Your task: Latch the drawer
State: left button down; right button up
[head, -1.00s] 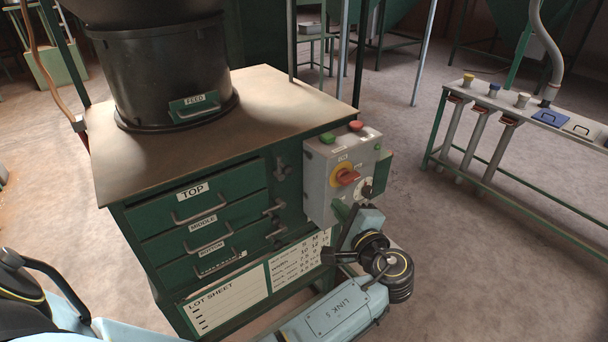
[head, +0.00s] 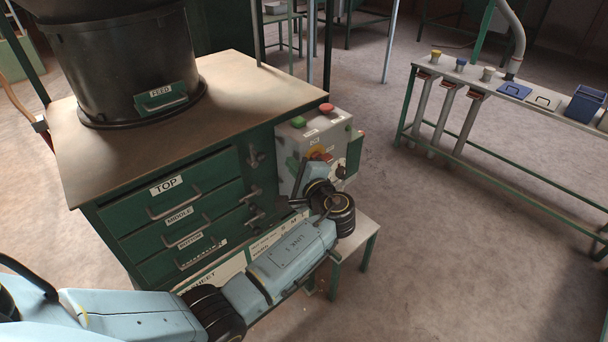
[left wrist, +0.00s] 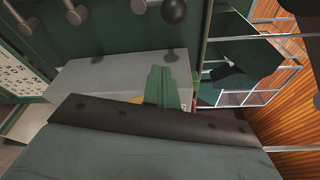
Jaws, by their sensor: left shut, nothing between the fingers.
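The green cabinet has three drawers labelled TOP (head: 168,190), MIDDLE (head: 180,218) and BOTTOM (head: 190,243); all look nearly flush with the front. Dark latches stand right of them. The top latch (head: 253,157) looks upright; the middle latch (head: 251,195) and bottom latch (head: 255,217) look sideways. In the left wrist view, latch knobs (left wrist: 173,10) show along the top edge. My left gripper (left wrist: 160,85) is shut and empty, its green fingers before the grey control box (left wrist: 95,75). In the head view my wrist hides its fingertips, near the control box's lower front.
The control box (head: 312,135), with green and red buttons, juts from the cabinet's right side beside the latches. A black hopper (head: 115,70) stands on the cabinet top. A bench (head: 500,100) with cups and a blue bin (head: 585,103) is at right. Floor between is clear.

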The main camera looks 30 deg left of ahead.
aim_at(258, 160)
pick_arm(q)
jog(key=s+a+p, duration=0.1)
jog(key=s+a+r+p, duration=0.1)
jog(key=a, duration=0.1)
jog(key=shift+s+a, duration=0.1)
dwell(0.4)
